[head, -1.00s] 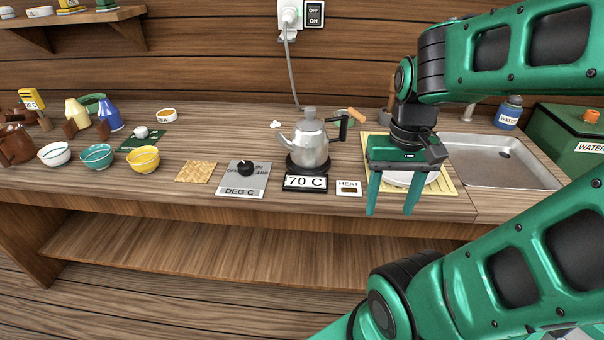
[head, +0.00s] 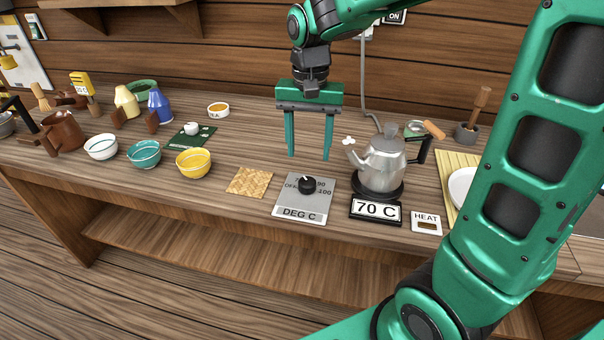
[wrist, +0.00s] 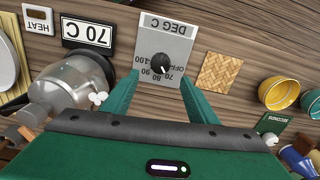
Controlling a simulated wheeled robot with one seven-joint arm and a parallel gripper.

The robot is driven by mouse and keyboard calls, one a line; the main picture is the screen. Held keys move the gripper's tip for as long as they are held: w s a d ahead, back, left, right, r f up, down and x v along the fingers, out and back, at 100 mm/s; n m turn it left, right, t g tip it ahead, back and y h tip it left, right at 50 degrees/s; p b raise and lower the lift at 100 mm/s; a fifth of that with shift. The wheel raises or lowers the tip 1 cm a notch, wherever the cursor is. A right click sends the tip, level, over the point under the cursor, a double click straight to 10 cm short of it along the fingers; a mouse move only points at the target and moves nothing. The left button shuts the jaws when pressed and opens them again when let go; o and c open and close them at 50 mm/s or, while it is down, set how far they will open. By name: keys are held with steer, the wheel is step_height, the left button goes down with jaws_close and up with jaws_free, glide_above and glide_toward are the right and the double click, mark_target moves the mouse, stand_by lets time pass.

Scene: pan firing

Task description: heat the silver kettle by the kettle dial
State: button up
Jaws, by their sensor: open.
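The silver kettle (head: 383,163) stands upright on its dark base, with a black handle on the right and its spout to the left. A sign (head: 376,210) in front of it reads 70 C. The kettle dial is a black knob (head: 308,185) on a grey DEG C plate (head: 291,207), left of the kettle. In the wrist view the dial (wrist: 160,64) lies beyond my fingertips, and the kettle (wrist: 68,86) is at the left. My gripper (head: 309,157) is open and empty, pointing down above the counter behind the dial, apart from it.
A HEAT panel (head: 426,222) is right of the sign. A woven mat (head: 250,181) lies left of the dial plate. A yellow bowl (head: 193,163) and other bowls stand farther left. A white plate (head: 461,187) on a slatted mat is at the right, partly behind my arm.

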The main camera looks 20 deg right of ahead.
mark_target(307, 181)
steer(key=f, duration=0.9)
steer(key=shift+s+a+f, duration=0.1)
steer(key=shift+a+f, duration=0.1)
steer(key=shift+f, duration=0.1)
steer(key=shift+c, duration=0.3)
steer(key=c, duration=1)
